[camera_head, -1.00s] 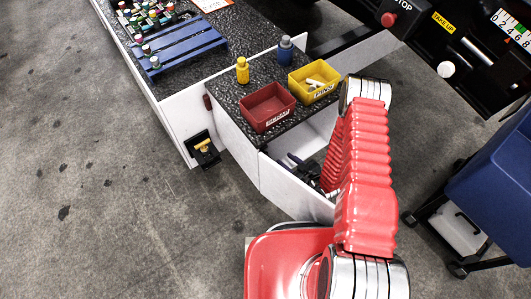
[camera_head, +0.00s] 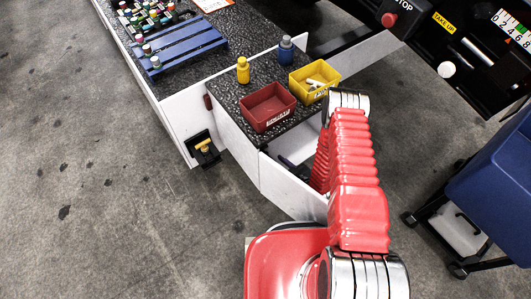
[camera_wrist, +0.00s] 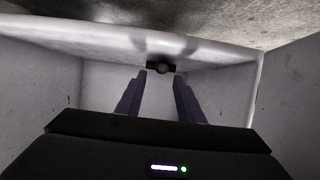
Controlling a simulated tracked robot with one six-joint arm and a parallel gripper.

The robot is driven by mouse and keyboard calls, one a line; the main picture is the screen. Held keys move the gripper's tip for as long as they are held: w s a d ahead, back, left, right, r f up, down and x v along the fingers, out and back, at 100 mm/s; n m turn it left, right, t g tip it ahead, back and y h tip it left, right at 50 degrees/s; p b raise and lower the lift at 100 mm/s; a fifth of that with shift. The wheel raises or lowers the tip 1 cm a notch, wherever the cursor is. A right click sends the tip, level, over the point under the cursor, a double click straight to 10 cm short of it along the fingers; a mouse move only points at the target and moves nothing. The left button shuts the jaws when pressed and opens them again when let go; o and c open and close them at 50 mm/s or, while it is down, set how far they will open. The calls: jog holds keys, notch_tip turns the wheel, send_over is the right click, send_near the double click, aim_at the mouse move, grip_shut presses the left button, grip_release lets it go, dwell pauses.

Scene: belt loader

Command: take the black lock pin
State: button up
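In the wrist view, a small dark piece with a round grey end (camera_wrist: 161,68) shows at the far side of a white-walled compartment, just ahead of my fingertips; it may be the black lock pin, but it is too dim to be sure. My gripper (camera_wrist: 160,76) is open, its two fingers apart with nothing visible between them. In the head view the open white drawer (camera_head: 285,192) lies under the dark bench, and my arm hides most of its inside and nearly all of my gripper.
A red bin (camera_head: 267,106) and a yellow bin (camera_head: 314,79) with pale pieces stand on the bench above the drawer, near a yellow bottle (camera_head: 243,70) and a blue bottle (camera_head: 285,50). A blue cart (camera_head: 495,190) stands right.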

aim_at(266, 153)
jog(key=shift+x, duration=1.45)
jog(key=shift+a+r+x, duration=0.1)
jog(key=shift+r+x, duration=0.05)
jog(key=shift+x, duration=1.15)
jog(key=shift+a+r+x, duration=0.1)
jog(key=shift+x, duration=1.2)
grip_shut()
